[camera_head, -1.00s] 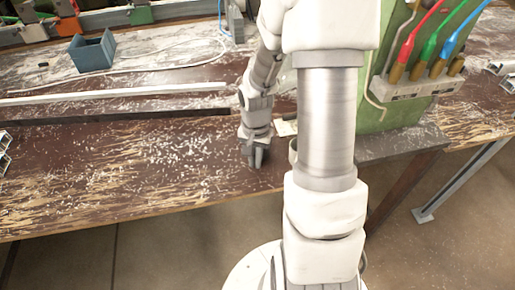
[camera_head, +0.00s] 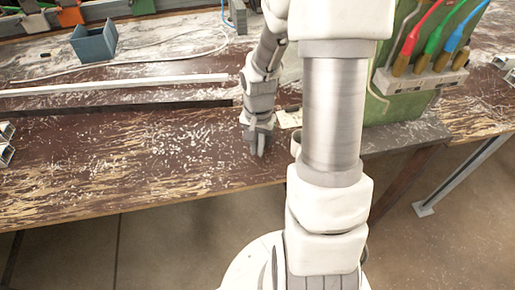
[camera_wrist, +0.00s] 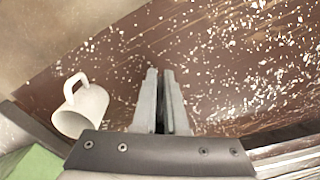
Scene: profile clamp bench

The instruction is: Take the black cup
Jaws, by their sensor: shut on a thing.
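My gripper (camera_head: 257,150) is low over the front part of the brown bench, left of my arm's upright link. In the wrist view its two grey fingers (camera_wrist: 161,75) are close together, with a narrow dark gap between them. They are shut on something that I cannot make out. In the head view my arm hides most of that area. I see no black cup in either view.
A pale metal bar (camera_head: 120,84) lies behind. A blue-grey box (camera_head: 94,42) stands at the back left. A green panel (camera_head: 400,100) with colored-handled tools is right of my arm.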

